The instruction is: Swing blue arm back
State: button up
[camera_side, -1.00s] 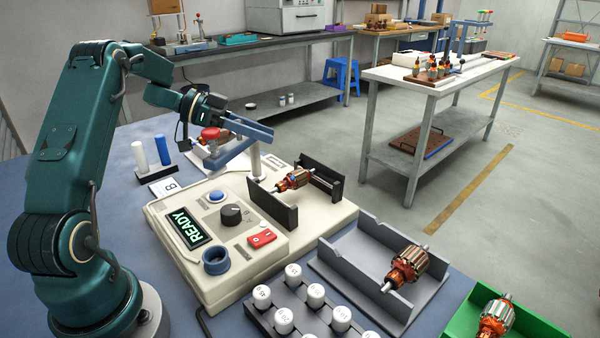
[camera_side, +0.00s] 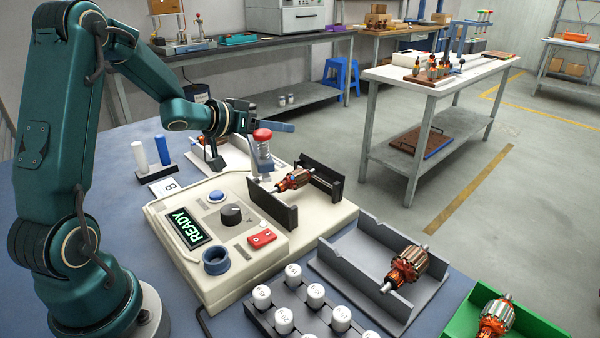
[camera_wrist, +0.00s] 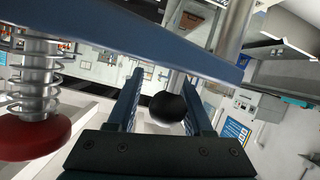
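The blue arm (camera_wrist: 130,35) crosses the top of the wrist view, close to my gripper, with a metal post behind it at right. Its red knob (camera_side: 262,134) sits on a spring above the machine; the red knob also shows in the wrist view (camera_wrist: 32,136) at lower left. In the side view the arm is mostly hidden behind the knob's bracket. My gripper (camera_side: 284,127) is beside the red knob, fingers pointing right. In the wrist view my gripper (camera_wrist: 160,82) has its fingers apart. A black ball (camera_wrist: 169,108) shows between them; I cannot tell whether they touch it.
The cream machine (camera_side: 185,265) has a READY display (camera_side: 187,228). An armature (camera_side: 293,180) lies between its black supports. A grey cradle (camera_side: 350,270) with another armature stands at right, white-capped pieces in front. A blue and a white cylinder stand behind the machine at left.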

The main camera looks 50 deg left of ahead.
jog(key=s+d+r+n+y, duration=0.15)
jog(key=s+r, duration=0.35)
jog(key=s, duration=0.6)
jog(key=shift+m+t+h, duration=0.5)
jog(key=shift+m+h, duration=0.15)
jog(key=shift+m, duration=0.3)
jog(key=d+r, duration=0.1)
jog(key=w+d, duration=0.1)
jog(key=d, duration=0.1)
jog(key=w+d+r, duration=0.1)
jog(key=shift+d+r, duration=0.25)
jog(key=shift+r, duration=0.05)
notch_tip(320, 180, up, 4)
jog(key=d+y, duration=0.2)
jog(key=d, duration=0.1)
jog(key=s+d+f+g, duration=0.2)
jog(key=s+f+g, duration=0.1)
jog(key=s, duration=0.2)
jog(key=s+d+f+m+g+h, duration=0.1)
jog(key=s+d+f+g, duration=0.2)
jog(key=s, duration=0.2)
jog(key=s+d+f+g+h, duration=0.1)
jog(key=s+d+f+g, duration=0.2)
jog(key=s+f, duration=0.1)
jog(key=shift+s+d+f+m, duration=0.1)
jog(key=shift+s+m, duration=0.3)
jog(key=shift+s, duration=0.4)
jog(key=shift+c, duration=0.3)
